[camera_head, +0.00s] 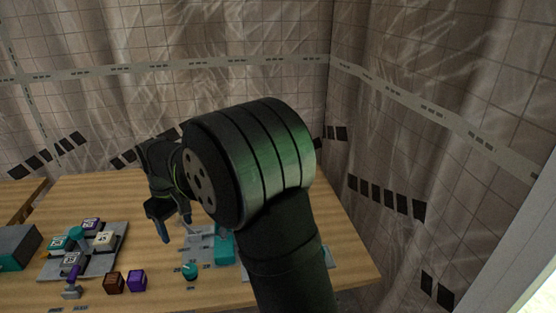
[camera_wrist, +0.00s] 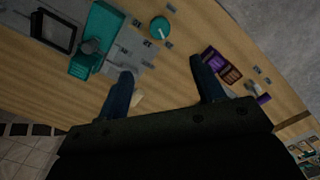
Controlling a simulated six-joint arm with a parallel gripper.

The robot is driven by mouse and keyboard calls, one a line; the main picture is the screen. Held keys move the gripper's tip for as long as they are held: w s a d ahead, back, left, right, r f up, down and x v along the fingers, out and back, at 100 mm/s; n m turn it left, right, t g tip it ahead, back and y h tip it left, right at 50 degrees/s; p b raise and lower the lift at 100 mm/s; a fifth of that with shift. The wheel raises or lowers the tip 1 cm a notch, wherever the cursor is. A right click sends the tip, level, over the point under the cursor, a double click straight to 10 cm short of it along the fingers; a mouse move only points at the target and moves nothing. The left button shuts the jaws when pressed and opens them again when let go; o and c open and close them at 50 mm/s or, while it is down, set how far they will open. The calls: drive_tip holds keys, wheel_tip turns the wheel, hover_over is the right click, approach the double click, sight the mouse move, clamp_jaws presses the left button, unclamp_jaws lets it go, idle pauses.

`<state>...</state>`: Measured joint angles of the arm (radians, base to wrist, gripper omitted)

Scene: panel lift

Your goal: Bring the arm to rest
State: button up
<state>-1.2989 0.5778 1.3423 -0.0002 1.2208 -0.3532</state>
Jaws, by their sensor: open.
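My gripper (camera_head: 174,222) hangs over the wooden table (camera_head: 135,190) at the middle left of the head view, at the end of my dark arm. In the wrist view my gripper (camera_wrist: 165,85) shows two dark blue fingers spread wide apart. Nothing sits between the fingers except the view of the table beyond. My large arm link covers the middle of the head view and hides part of the table behind it.
A grey panel (camera_head: 98,262) with several numbered blocks lies at the left. Brown (camera_head: 114,281) and purple (camera_head: 137,280) cubes sit beside it. A teal round object (camera_head: 190,270) and teal block (camera_head: 224,246) stand below my gripper. A teal-grey box (camera_head: 18,247) is far left.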

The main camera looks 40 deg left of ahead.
sight(189, 268)
wheel_tip(189, 268, down, 18)
drive_tip(key=shift+r, duration=0.25)
idle(0.5)
drive_tip(key=shift+r, duration=0.1)
